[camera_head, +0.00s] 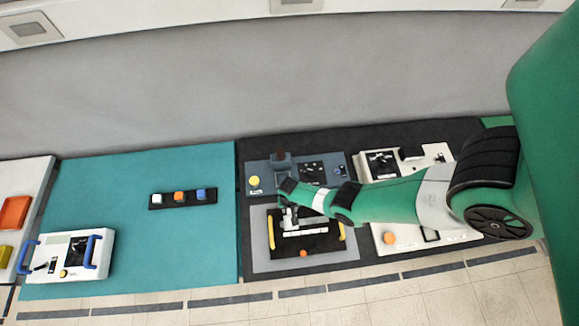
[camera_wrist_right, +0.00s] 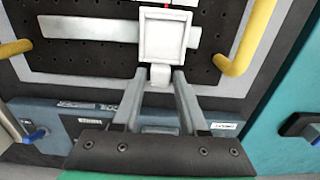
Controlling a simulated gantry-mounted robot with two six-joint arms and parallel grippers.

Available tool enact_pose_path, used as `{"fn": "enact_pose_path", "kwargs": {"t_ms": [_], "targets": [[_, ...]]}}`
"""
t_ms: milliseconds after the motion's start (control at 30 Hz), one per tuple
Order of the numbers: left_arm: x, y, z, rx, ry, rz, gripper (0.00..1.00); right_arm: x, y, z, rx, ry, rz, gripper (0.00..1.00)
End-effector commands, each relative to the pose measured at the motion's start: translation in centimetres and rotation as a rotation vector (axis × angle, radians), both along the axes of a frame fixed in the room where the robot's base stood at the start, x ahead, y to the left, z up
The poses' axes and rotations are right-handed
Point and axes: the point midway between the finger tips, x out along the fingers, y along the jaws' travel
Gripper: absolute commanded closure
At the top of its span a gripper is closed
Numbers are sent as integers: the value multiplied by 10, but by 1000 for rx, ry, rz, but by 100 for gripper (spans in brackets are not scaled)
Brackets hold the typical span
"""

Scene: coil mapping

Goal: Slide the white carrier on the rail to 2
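The white carrier (camera_wrist_right: 163,36) is a square, frame-like block on the pale rail (camera_wrist_right: 90,28), seen at the top centre of the right wrist view. A small white knob (camera_wrist_right: 160,75) sticks out from it towards my right gripper (camera_wrist_right: 161,78). The two fingertips lie on either side of this knob; whether they press on it I cannot tell. In the head view my right gripper (camera_head: 289,218) is over the left part of the black perforated panel (camera_head: 325,243), and hides much of the carrier. No position number is readable. My left gripper is not in view.
Yellow handles (camera_wrist_right: 245,40) flank the panel. Behind it is a blue-grey unit with a yellow button (camera_head: 254,181). An orange knob (camera_head: 303,253) is at the panel's front. The teal mat (camera_head: 120,200) to the left is mostly clear.

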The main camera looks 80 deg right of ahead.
Motion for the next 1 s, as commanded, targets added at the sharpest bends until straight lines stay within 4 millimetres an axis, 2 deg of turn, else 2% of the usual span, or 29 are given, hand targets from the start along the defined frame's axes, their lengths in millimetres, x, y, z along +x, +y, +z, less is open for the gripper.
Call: {"fn": "enact_pose_path", "kwargs": {"t_ms": [33,200,1000], "targets": [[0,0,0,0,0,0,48,0,0,0,0,0,0,69],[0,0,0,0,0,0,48,0,0,0,0,0,0,99],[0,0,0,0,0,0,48,0,0,0,0,0,0,100]]}}
